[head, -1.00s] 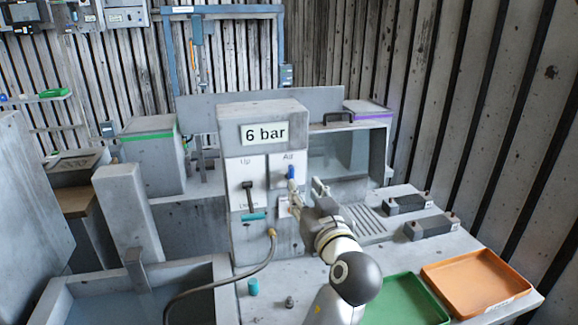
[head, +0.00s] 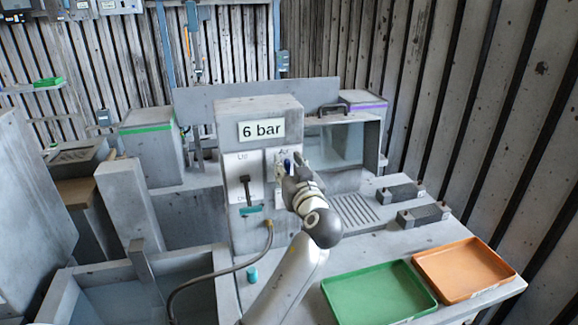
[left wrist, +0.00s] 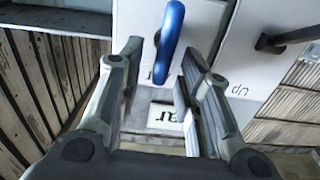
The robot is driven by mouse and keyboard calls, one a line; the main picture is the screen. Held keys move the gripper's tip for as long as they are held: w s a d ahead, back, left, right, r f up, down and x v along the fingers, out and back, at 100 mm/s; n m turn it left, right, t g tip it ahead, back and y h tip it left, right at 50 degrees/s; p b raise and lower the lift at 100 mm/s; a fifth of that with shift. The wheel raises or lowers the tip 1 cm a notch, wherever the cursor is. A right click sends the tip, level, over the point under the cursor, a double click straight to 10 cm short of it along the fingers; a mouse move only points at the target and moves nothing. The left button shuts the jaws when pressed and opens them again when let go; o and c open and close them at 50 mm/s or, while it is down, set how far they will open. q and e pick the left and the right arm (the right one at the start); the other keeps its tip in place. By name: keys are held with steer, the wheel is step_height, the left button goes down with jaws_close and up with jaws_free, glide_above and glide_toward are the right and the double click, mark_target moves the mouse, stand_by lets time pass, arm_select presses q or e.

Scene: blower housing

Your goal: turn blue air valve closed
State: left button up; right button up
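The blue air valve (head: 287,164) is on the front panel of the grey housing, under the "Air" label. I see no clear contact. My right gripper is not in view.
A dark lever (head: 246,188) stands left of the valve. A "6 bar" sign (head: 262,129) is above. A hose (head: 262,255) hangs below the panel. A green tray (head: 375,295) and an orange tray (head: 465,268) lie at the front right.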

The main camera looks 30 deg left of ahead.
arm_select(q)
jaws_close()
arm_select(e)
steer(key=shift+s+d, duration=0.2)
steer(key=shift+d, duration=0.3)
